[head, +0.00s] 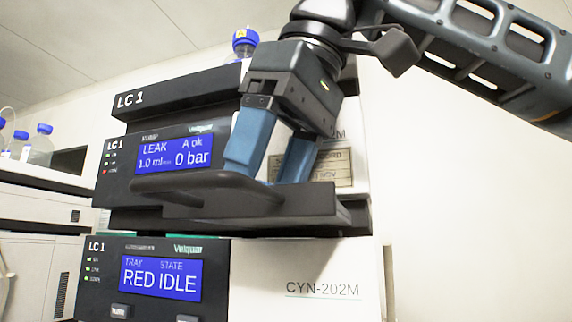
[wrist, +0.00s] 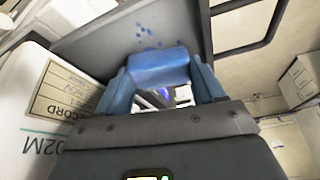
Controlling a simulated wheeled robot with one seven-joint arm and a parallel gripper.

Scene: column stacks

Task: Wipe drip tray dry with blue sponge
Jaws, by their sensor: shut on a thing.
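The dark drip tray (head: 300,203) juts from the front of the LC 1 stack, between the pump unit and the unit below. It also shows in the wrist view (wrist: 95,48), with several small blue drops (wrist: 148,40) on its surface. My gripper (head: 265,176) has two blue fingers pointing down at the tray. In the wrist view my gripper (wrist: 160,85) is shut on the blue sponge (wrist: 158,66), which lies at or just above the tray beside the drops. I cannot tell if it touches. The tray's front edge hides the sponge in the head view.
A dark handle bar (head: 200,182) sticks out at the tray's left. The pump unit (head: 165,158) rises close behind my gripper, with a blue-capped bottle (head: 244,42) on top. The lower unit (head: 160,280) reads "RED IDLE". The space right of the stack is clear.

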